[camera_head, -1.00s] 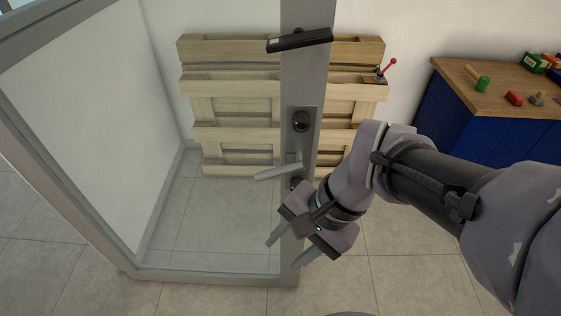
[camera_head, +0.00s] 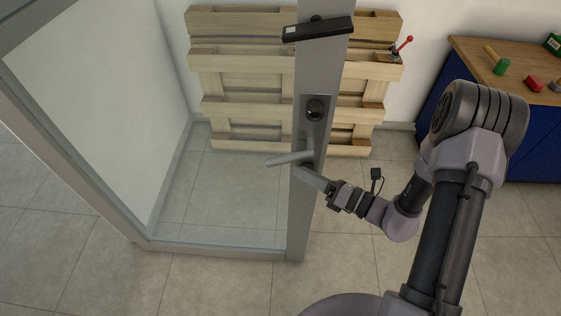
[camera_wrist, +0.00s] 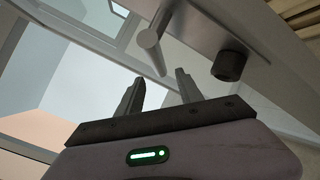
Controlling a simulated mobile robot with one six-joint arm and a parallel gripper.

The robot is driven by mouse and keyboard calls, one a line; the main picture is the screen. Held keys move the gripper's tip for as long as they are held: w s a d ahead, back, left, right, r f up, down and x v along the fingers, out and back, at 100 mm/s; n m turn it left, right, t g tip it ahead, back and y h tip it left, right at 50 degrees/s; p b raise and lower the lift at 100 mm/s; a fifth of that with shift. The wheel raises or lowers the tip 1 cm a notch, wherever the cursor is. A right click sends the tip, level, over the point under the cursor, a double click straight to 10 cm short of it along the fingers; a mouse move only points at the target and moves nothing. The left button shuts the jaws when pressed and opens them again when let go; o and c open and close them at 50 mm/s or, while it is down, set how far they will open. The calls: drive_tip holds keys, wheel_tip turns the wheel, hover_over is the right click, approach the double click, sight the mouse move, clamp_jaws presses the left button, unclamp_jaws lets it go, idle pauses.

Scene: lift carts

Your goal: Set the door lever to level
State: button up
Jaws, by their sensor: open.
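The door lever (camera_head: 288,159) is a grey bar on the metal plate of the door's upright. It points left in the head view, and its free end looks slightly lower than its pivot. In the wrist view the lever (camera_wrist: 160,28) shows just beyond my fingertips, its bar reaching toward the gap between them. My gripper (camera_head: 304,172) is just below and right of the lever, close to the door upright (camera_head: 298,222). In the wrist view my gripper (camera_wrist: 160,83) is open and empty. I cannot tell whether a finger touches the lever.
A round lock (camera_head: 315,111) sits above the lever; a black bar (camera_head: 318,29) is higher up. A wooden pallet (camera_head: 235,83) leans on the wall behind. A blue cabinet (camera_head: 530,140) with a wooden top stands at right. The tiled floor is clear in front.

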sight(280, 162)
drive_tip(key=x, duration=0.7)
drive_tip(key=shift+w+a+b, duration=0.2)
drive_tip(key=shift+a+b, duration=0.1)
drive_tip(key=shift+b, duration=0.05)
clamp_jaws()
idle(0.9)
